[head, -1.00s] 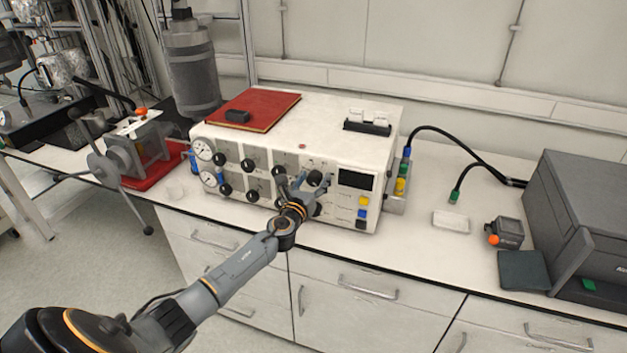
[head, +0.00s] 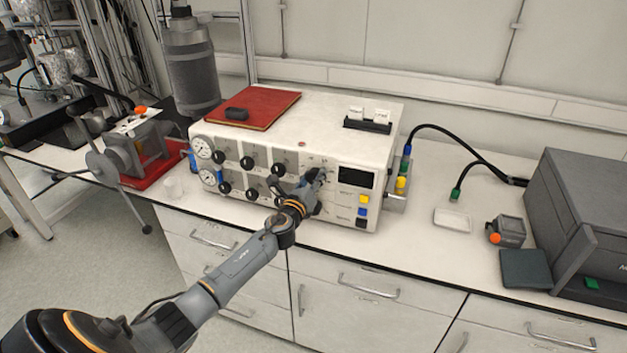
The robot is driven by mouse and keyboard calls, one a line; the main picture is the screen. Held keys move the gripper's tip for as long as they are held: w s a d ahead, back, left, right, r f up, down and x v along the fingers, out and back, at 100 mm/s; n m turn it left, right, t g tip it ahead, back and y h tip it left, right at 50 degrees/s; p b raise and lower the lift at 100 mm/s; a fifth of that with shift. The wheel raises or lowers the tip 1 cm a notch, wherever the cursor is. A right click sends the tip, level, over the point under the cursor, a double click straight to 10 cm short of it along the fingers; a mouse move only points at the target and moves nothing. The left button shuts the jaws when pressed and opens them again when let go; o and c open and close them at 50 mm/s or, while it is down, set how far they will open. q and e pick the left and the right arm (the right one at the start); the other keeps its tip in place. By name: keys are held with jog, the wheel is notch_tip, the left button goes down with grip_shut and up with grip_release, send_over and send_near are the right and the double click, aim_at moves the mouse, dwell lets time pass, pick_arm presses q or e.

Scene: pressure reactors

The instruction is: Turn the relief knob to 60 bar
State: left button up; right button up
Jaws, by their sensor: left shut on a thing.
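The white control unit (head: 345,148) stands on the bench with a front panel of several black knobs, two gauges and a dark display (head: 356,178). My left gripper (head: 314,178) is at the right part of the panel, just left of the display. It is shut on a dark knob there, which its fingers and wrist mostly hide. The knob's pointer and scale cannot be read. Several other black knobs, such as one at the lower row (head: 251,195), are free to the left. My right gripper is not in view.
Coloured buttons (head: 362,211) sit below the display. A red book (head: 249,109) and a black rack (head: 367,125) lie on the unit. A white dish (head: 452,219), a small grey device (head: 506,231) and a large grey box (head: 585,215) are to the right.

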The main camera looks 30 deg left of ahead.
pick_arm(q)
jog(key=n+b, duration=0.1)
jog(key=n, duration=0.3)
jog(key=shift+f+n, duration=0.1)
jog(key=shift+n, duration=0.3)
jog(key=n+b, duration=0.1)
jog(key=n, duration=0.3)
jog(key=shift+n, duration=0.3)
jog(key=n, duration=0.4)
jog(key=shift+n, duration=2.1)
jog(key=o, duration=1.2)
